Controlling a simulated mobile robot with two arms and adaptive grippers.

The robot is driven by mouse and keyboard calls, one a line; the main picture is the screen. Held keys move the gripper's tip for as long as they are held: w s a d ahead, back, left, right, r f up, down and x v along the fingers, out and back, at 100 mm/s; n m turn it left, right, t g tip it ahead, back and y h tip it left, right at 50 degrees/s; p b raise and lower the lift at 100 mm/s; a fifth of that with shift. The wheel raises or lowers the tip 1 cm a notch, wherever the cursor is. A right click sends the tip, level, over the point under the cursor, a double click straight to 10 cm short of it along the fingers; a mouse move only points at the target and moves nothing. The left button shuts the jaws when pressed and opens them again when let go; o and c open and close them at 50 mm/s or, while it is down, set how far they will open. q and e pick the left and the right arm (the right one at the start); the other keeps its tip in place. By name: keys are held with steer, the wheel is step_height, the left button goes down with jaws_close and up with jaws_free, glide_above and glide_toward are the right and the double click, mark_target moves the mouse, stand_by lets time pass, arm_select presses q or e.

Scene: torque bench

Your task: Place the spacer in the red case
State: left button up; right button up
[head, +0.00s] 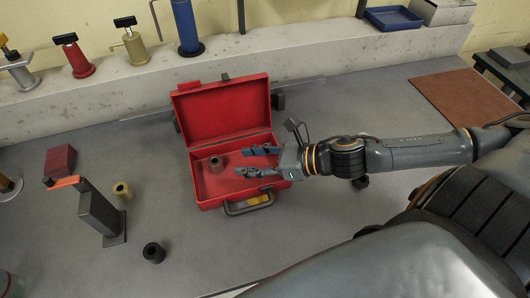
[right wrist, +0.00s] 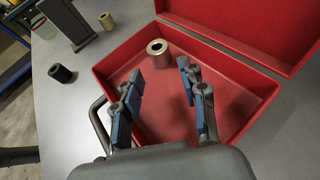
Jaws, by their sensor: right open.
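The red case (head: 283,180) stands open on the bench with its lid tipped back, and its wall also shows in the right wrist view (right wrist: 245,140). A short grey metal spacer (head: 216,165) with a hole through it stands inside, toward the left end of the case; it also shows in the right wrist view (right wrist: 157,52), near the case wall. My right gripper (head: 243,161) is open and empty over the case, its fingers apart from the spacer and pointing toward it (right wrist: 158,75). My left gripper is out of view.
A brass sleeve (head: 121,190) and a black sleeve (head: 153,252) stand on the bench left of the case. A dark upright stand (head: 101,215) is beside them. Several coloured tools line the ledge behind. A blue tray (head: 393,18) sits at the back right. A brown mat (head: 455,105) lies right.

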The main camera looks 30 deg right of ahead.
steer(key=shift+s+d+r, duration=0.15)
steer(key=shift+s+d, duration=0.05)
steer(key=shift+s, duration=0.25)
steer(key=shift+s+d+r, duration=0.1)
steer(key=shift+s+r, duration=0.05)
steer(key=shift+r, duration=0.1)
steer(key=shift+s+d+r+p, duration=0.15)
steer(key=shift+s+d+p, duration=0.1)
steer(key=shift+p, duration=0.4)
steer(key=shift+p+v, duration=0.5)
steer(key=shift+v, duration=0.35)
